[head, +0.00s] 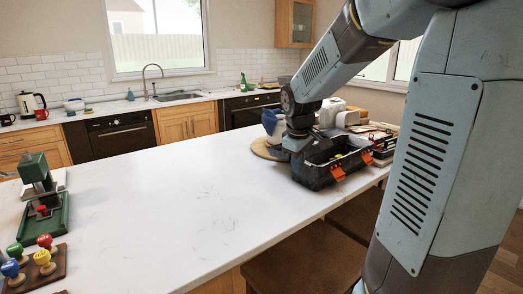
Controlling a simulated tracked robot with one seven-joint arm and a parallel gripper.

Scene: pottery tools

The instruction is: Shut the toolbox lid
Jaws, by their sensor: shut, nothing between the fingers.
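The black toolbox (318,178) stands on the white counter near its right edge, with orange latches on the side facing me. Its top is open and I can see into its dark inside. I cannot clearly make out the lid; it may be hidden behind my arm or the box. My gripper (299,151) is at the left end of the toolbox, at about rim height. Its fingers are small and dark here, it looks shut and empty, and I cannot tell whether it touches the box.
A round wooden board (262,151) with a blue vessel (271,122) is just left of the toolbox. Books and small items (381,143) lie to its right, a white appliance (331,112) behind. A green press (41,190) and stamp rack (40,268) stand far left. The counter's middle is clear.

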